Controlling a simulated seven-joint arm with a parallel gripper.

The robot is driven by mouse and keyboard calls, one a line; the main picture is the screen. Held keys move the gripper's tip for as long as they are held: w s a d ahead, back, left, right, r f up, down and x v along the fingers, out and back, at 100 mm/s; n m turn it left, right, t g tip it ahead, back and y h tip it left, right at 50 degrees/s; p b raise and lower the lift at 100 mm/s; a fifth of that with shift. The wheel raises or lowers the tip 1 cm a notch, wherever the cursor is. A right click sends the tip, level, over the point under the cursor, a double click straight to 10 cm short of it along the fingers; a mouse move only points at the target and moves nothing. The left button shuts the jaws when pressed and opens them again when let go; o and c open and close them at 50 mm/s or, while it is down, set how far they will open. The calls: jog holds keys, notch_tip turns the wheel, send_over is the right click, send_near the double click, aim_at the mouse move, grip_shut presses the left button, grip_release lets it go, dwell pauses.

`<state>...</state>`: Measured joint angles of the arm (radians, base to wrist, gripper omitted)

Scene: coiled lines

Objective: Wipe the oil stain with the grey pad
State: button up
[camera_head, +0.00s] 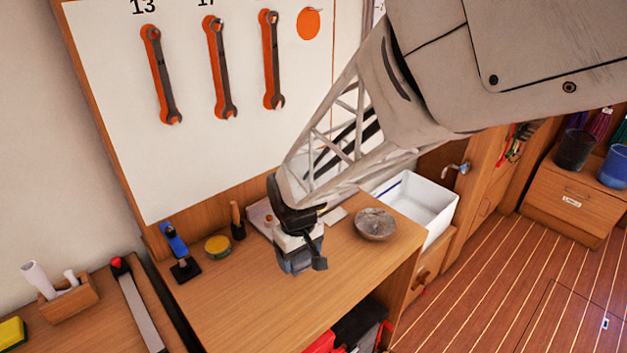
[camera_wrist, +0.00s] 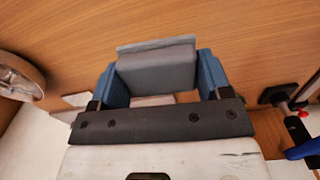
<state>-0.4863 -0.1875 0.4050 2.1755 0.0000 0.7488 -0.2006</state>
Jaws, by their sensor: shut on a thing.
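The grey pad (camera_wrist: 155,66) sits between the two blue fingers of my gripper (camera_wrist: 157,80) in the wrist view. My gripper is shut on it. In the head view my gripper (camera_head: 299,260) hangs over the wooden workbench (camera_head: 240,313), near its middle; the pad is hard to tell apart from the fingers there. The pad seems to be off the bench top, though the exact gap cannot be told. No oil stain can be made out in either view; part of the bench is hidden behind my arm and gripper.
A round bowl (camera_head: 375,224) stands right of my gripper, by a white sink (camera_head: 415,205). A yellow tin (camera_head: 217,246) and a blue-handled tool (camera_head: 177,249) stand to the left. Wrenches hang on the white board (camera_head: 190,150) behind. The front of the bench is clear.

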jog(key=shift+r, duration=1.75)
